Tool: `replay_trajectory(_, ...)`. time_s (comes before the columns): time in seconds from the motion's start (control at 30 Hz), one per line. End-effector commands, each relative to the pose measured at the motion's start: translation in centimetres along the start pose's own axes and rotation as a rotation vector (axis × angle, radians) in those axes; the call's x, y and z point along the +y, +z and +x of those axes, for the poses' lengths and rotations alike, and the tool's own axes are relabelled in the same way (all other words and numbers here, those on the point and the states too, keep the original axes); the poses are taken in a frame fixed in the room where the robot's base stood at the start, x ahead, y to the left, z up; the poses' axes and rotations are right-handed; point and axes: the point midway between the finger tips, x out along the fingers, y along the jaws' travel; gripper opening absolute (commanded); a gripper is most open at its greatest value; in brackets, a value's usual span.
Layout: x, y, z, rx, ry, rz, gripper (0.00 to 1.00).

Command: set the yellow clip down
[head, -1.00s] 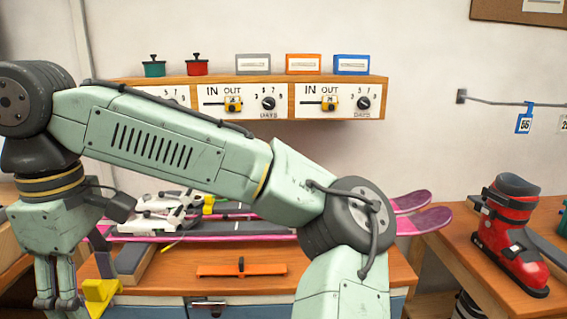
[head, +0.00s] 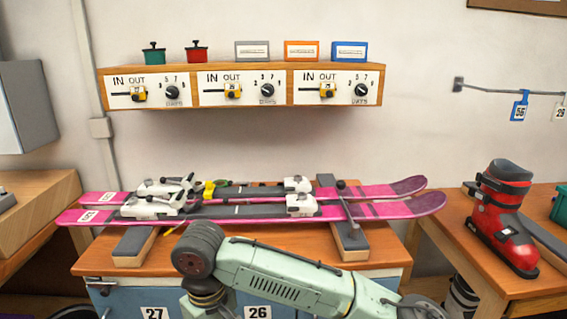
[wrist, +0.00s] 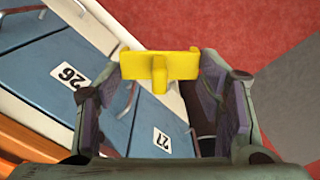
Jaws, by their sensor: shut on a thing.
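In the wrist view the yellow clip (wrist: 160,66) is held between the fingertips of my gripper (wrist: 160,76), which is shut on it. Its wide bar spans from one finger to the other, with a short stem in the middle. Behind it show blue drawer fronts (wrist: 109,103) and red floor (wrist: 215,22), so it is out beside the bench front, apart from any surface I can see. In the head view my gripper and the held clip are below the picture's edge; only my arm shows.
Pink skis (head: 386,210) with white bindings lie across supports on the wooden bench (head: 300,240). A small yellow piece (head: 209,189) sits at the skis. A red boot (head: 505,215) stands on the right table. Bare bench top shows along the front, partly behind my arm.

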Motion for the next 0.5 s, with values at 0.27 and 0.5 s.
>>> replay_trajectory(0.27, 8.0, 1.6, 14.8, -0.006, -0.012, 0.426, 0.35)
replay_trajectory(0.5, 13.3, 2.4, 24.1, -0.004, -0.005, 0.695, 0.35)
